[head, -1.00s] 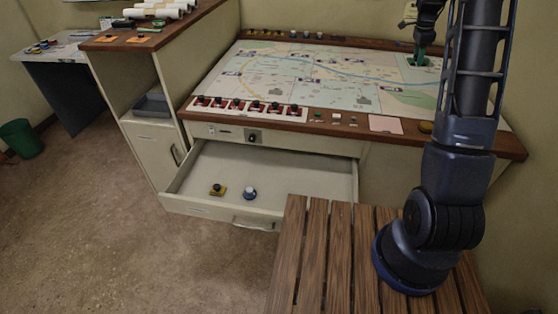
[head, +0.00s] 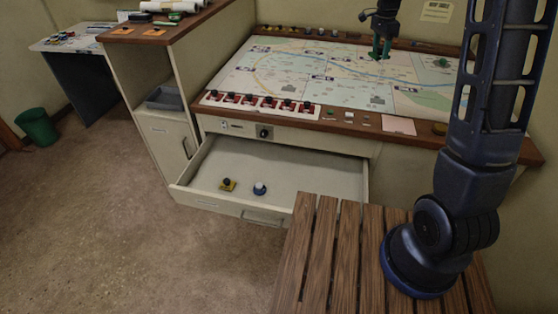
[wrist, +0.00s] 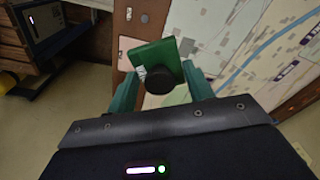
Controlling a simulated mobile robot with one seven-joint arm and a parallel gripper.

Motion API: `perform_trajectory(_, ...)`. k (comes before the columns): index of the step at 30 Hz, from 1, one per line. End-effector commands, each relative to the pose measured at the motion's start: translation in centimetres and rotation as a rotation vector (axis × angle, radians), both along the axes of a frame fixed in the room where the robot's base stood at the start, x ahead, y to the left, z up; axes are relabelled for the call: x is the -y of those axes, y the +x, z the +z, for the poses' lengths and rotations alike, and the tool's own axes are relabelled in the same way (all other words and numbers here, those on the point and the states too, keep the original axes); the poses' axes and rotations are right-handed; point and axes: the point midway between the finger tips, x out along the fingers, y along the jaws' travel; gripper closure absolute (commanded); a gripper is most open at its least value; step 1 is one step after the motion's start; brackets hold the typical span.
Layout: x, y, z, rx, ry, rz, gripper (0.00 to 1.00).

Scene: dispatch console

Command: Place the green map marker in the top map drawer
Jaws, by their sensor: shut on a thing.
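My gripper (head: 380,54) is over the upper right part of the map table in the head view. In the wrist view its green fingers (wrist: 160,92) are shut on the green map marker (wrist: 158,58), a green square plate with a black knob. In the head view the held marker is hard to tell from the green fingers. The top map drawer (head: 305,178) is pulled open under the table front. It holds a yellow marker with a black knob (head: 228,185) and a round blue-and-white marker (head: 260,189), both near the drawer's front left.
Another green piece (head: 441,62) lies on the map (head: 330,85), right of my gripper. A slatted wooden surface (head: 350,250) is right of the drawer front. The drawer's right half is empty.

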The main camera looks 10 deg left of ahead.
Motion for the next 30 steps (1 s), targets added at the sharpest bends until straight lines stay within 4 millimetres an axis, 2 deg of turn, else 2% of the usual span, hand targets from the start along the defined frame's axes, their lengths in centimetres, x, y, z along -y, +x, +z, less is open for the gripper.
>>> perform_trajectory(1, -1.7, -1.1, 0.1, 0.001, 0.001, 0.039, 0.72)
perform_trajectory(6, -6.4, -5.0, 0.2, 0.001, 0.003, 0.170, 0.72)
perform_trajectory(15, -13.6, -12.8, 0.2, 0.003, 0.004, 0.406, 0.72)
perform_trajectory(24, -18.9, -21.5, -0.1, 0.008, 0.000, 0.645, 0.72)
perform_trajectory(30, -21.2, -27.1, -0.3, 0.012, -0.005, 0.795, 0.72)
